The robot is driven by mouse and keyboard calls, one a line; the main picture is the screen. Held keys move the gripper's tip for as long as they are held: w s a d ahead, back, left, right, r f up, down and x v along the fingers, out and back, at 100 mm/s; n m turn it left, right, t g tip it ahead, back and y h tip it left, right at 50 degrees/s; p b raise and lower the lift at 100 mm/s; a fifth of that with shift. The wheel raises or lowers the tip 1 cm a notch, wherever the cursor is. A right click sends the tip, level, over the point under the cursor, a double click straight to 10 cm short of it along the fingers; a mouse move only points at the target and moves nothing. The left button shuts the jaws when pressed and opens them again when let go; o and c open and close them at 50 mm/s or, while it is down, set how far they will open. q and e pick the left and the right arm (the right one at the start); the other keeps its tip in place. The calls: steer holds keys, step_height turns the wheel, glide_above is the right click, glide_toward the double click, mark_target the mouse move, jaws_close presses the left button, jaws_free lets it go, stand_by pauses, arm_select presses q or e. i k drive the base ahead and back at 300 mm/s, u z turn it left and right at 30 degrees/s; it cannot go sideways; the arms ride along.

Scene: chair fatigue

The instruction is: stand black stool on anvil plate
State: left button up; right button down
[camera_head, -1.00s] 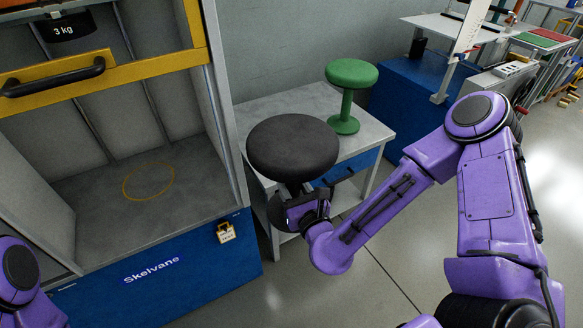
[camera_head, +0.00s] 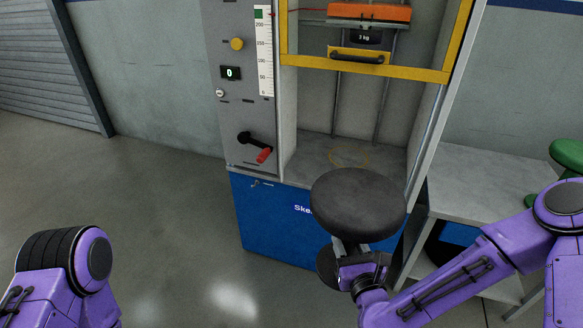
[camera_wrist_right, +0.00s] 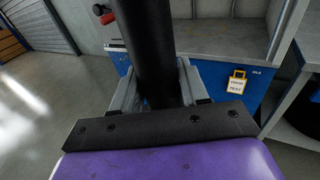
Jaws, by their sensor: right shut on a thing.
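The black stool (camera_head: 358,204) is upright in the head view, its round seat in front of the test machine. My right gripper (camera_head: 352,254) is shut on its column below the seat; the right wrist view shows the dark column (camera_wrist_right: 148,45) between the two fingers (camera_wrist_right: 160,88). The stool is held in the air, and its base is mostly hidden behind the gripper. The anvil plate (camera_head: 325,150) is the grey floor of the machine's bay, with a yellow ring (camera_head: 348,157) marked on it. It is empty. Only my left arm shows at the lower left; its gripper is out of view.
A yellow-framed guard (camera_head: 405,67) is raised above the bay, with an orange weight block (camera_head: 369,13) behind it. A crank with a red handle (camera_head: 264,155) sticks out at the left. A green stool (camera_head: 567,155) stands on the grey side table (camera_head: 470,195).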

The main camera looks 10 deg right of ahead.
mark_target(349, 155)
steer(key=u, duration=0.35)
steer(key=k, duration=0.55)
steer(key=u, duration=0.6)
steer(key=i, duration=1.25)
steer(key=z, duration=1.1)
steer(key=i, duration=1.25)
steer(key=z, duration=0.35)
